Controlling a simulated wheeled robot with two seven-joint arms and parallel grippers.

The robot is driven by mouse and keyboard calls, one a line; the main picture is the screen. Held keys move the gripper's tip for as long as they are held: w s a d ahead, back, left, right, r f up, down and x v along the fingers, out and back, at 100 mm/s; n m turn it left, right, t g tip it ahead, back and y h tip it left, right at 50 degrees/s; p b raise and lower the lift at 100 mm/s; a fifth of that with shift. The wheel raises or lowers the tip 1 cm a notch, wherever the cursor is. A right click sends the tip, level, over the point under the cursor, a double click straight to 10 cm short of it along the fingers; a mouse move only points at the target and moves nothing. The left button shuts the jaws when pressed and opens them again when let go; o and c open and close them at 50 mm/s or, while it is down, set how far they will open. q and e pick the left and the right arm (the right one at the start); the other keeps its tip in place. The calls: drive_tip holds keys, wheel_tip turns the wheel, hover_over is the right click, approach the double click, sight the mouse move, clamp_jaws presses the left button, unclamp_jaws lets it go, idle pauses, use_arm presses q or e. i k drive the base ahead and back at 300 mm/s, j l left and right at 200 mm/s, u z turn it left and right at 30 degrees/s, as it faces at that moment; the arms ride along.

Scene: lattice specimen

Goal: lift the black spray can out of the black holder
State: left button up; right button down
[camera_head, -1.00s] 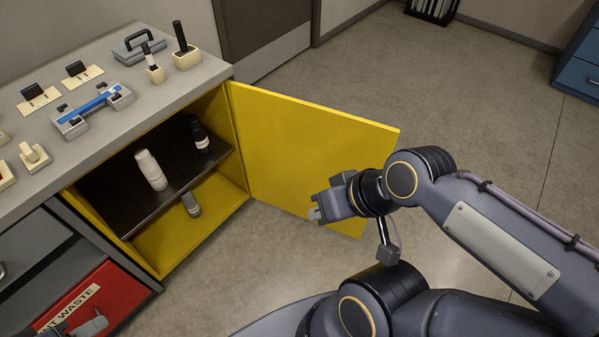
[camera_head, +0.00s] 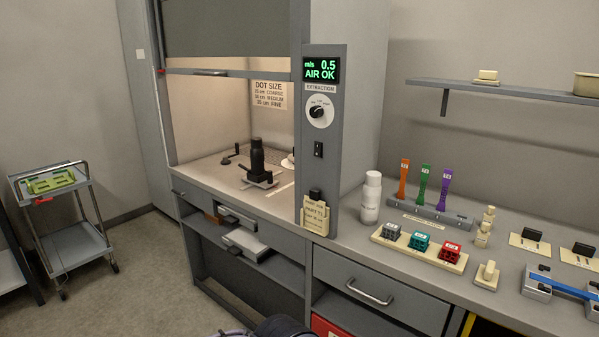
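The black spray can (camera_head: 257,155) stands upright inside the fume hood, on its worktop. Its lower end sits in the black holder (camera_head: 262,182), a low black piece with arms reaching out to the sides. The can's foot is hidden by the holder. Neither of my grippers shows in the head view. Only a dark part of my own body shows at the bottom edge.
The hood's sash (camera_head: 230,72) is raised, leaving the front open. A control post (camera_head: 322,150) stands right of the opening. A white bottle (camera_head: 371,196) and a block tray (camera_head: 420,249) are on the right bench. A trolley (camera_head: 82,240) stands left, with clear floor between.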

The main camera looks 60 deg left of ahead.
sight(257, 158)
drive_tip(key=u, duration=2.15)
drive_tip(key=z, duration=0.55)
drive_tip(key=i+j+z, duration=0.2)
drive_tip(key=z, duration=0.15)
drive_tip(key=i+j+z, duration=0.2)
drive_tip(key=j+z, duration=0.15)
drive_tip(key=i+j+z, duration=0.1)
drive_tip(key=j+z, duration=0.25)
drive_tip(key=i+j+z, duration=0.1)
drive_tip(key=j, duration=0.55)
drive_tip(key=i+j+z, duration=0.1)
drive_tip(key=j, duration=0.55)
drive_tip(key=i+j, duration=0.2)
drive_tip(key=j, duration=0.45)
drive_tip(key=i+j+z, duration=0.15)
drive_tip(key=j, duration=0.5)
drive_tip(key=j+z, duration=0.1)
drive_tip(key=j, duration=0.6)
